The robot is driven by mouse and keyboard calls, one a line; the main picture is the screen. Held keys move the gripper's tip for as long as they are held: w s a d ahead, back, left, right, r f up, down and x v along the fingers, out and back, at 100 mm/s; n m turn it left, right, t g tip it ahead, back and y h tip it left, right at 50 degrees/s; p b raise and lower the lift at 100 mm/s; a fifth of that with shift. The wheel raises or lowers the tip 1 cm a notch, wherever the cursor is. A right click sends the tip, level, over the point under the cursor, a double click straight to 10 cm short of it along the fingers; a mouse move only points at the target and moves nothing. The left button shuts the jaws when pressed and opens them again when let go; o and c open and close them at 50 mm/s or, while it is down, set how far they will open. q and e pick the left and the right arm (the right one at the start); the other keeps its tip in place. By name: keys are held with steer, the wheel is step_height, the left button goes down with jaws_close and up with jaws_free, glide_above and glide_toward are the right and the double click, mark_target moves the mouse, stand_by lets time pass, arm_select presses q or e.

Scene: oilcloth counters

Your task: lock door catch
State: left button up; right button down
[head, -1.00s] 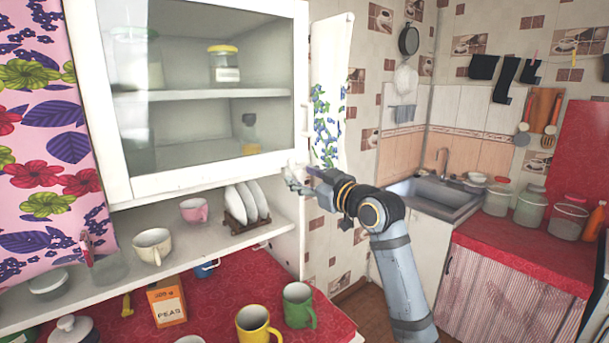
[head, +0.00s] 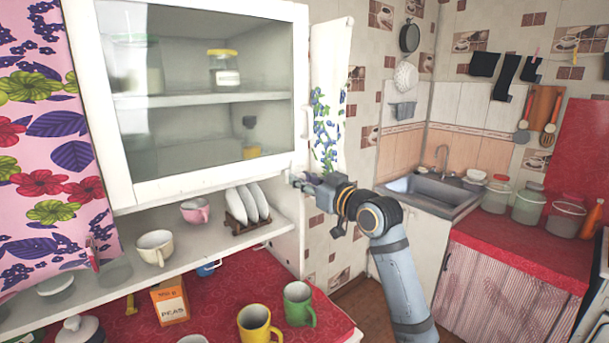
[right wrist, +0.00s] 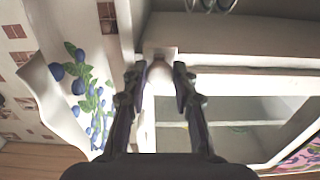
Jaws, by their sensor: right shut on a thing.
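The glass-fronted cabinet door (head: 200,180) has a white frame and sits against the upper cabinet, looking closed. The door catch (right wrist: 160,68) is a small pale piece at the frame's lower right corner. In the right wrist view it lies between the two fingertips. In the head view my gripper mostly hides it. My right gripper (head: 296,180) is at that corner, shut on the catch; its fingers also show in the right wrist view (right wrist: 160,80). I cannot tell the catch's exact angle. My left gripper is not in view.
Below the door, an open shelf (head: 100,290) holds cups and a plate rack (head: 240,222). The red counter (head: 225,290) carries a yellow mug (head: 253,324), a green mug (head: 297,303) and a peas box (head: 169,303). A floral cloth (head: 328,90) hangs just right of the door.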

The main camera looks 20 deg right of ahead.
steer(key=c, duration=1.1)
jaws_free()
steer(key=shift+o, duration=0.2)
steer(key=v, duration=0.7)
steer(key=shift+s, duration=0.25)
steer(key=shift+d, duration=0.1)
